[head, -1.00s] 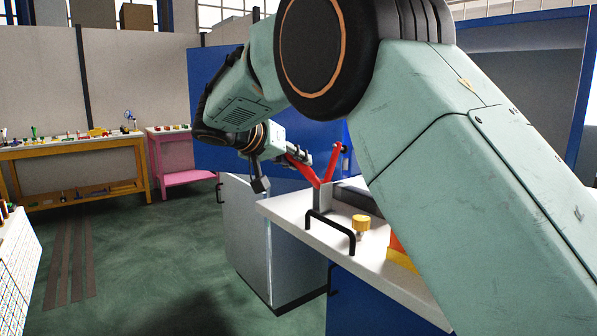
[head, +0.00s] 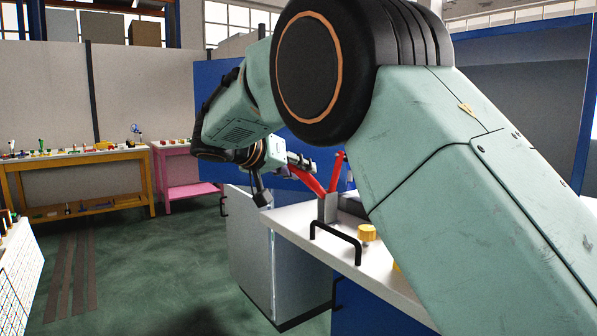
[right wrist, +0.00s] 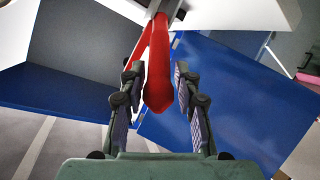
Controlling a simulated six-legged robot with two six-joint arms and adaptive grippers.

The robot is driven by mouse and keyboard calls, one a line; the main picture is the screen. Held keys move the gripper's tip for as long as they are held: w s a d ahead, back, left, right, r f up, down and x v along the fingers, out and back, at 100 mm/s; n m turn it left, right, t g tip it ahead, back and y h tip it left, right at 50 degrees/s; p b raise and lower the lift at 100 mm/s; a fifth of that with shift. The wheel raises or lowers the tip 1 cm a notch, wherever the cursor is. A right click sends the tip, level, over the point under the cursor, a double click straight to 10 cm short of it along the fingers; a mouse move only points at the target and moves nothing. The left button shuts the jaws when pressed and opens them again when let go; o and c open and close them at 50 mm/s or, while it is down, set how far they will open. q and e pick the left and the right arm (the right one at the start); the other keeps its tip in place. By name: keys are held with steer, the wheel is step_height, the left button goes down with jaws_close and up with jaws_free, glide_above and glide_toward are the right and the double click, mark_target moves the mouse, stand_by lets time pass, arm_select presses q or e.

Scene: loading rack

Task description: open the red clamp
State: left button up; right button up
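My right gripper (head: 284,176) is at the upper end of the clamp's left arm. In the right wrist view the gripper (right wrist: 158,95) is open, with one dark finger on each side of the red clamp handle (right wrist: 158,75). Gaps show between the handle and both fingers. The clamp's base is partly hidden in the wrist view. My left gripper is not in view.
The white bench top (head: 292,222) carries a black handle bar (head: 336,242) and a yellow knob (head: 366,233) near the clamp. My right arm hides the bench's right part. A yellow table (head: 75,165) and a pink table (head: 175,170) stand at the back left.

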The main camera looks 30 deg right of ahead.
steer(key=shift+o, duration=1)
steer(key=shift+f, duration=0.15)
steer(key=shift+s, duration=0.1)
steer(key=v, duration=0.7)
steer(key=shift+a, duration=0.15)
